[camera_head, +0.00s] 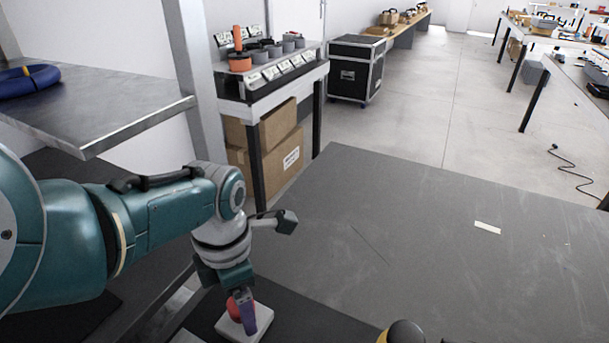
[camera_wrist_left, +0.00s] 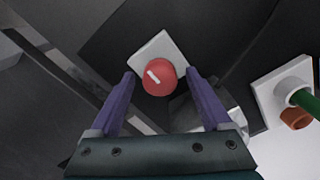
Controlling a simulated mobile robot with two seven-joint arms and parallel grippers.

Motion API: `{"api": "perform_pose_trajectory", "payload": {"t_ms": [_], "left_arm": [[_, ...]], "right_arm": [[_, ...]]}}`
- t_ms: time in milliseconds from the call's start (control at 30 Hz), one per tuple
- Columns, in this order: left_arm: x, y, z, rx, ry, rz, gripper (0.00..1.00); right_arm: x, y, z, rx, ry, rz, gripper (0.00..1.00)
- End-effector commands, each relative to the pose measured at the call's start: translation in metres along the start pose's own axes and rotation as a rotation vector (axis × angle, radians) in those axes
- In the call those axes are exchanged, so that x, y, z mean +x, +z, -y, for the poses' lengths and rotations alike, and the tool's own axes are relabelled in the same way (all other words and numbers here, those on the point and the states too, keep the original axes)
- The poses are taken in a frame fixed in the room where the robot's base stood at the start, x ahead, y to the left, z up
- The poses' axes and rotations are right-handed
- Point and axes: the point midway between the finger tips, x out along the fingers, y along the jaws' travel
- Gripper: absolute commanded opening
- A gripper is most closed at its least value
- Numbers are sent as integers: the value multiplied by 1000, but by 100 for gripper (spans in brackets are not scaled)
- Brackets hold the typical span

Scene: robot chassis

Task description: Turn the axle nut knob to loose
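The knob (camera_wrist_left: 159,77) is round and red with a white line on its face, on a pale square plate (camera_wrist_left: 157,47). In the left wrist view the line slants from upper left to lower right. Its labels, if any, cannot be read. In the head view the knob (camera_head: 233,309) and plate (camera_head: 261,322) are at the bottom, partly hidden by my left gripper (camera_head: 246,316). In the left wrist view my left gripper (camera_wrist_left: 160,77) is open, pointing down, with one purple finger on each side of the knob and visible gaps. My right gripper is not in view.
A second pale plate (camera_wrist_left: 268,88) with a green handle (camera_wrist_left: 304,101) and an orange-brown part is at the right of the wrist view. A metal shelf (camera_head: 110,100) with a blue ring (camera_head: 30,80) stands at left. A wide grey surface (camera_head: 420,240) at right is mostly clear.

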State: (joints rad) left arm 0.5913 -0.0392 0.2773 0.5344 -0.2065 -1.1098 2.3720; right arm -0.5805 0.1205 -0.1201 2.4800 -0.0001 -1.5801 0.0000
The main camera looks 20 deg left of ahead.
Motion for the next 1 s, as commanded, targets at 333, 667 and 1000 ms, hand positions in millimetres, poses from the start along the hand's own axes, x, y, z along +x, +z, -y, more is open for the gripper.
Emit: {"api": "perform_pose_trajectory", "payload": {"t_ms": [333,667,1000], "left_arm": [[-19,0,0,0,1,1,82],[-84,0,0,-1,1,2,82],[-100,0,0,0,0,0,82]], "right_arm": [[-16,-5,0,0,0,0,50],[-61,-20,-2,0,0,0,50],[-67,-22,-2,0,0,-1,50]]}}
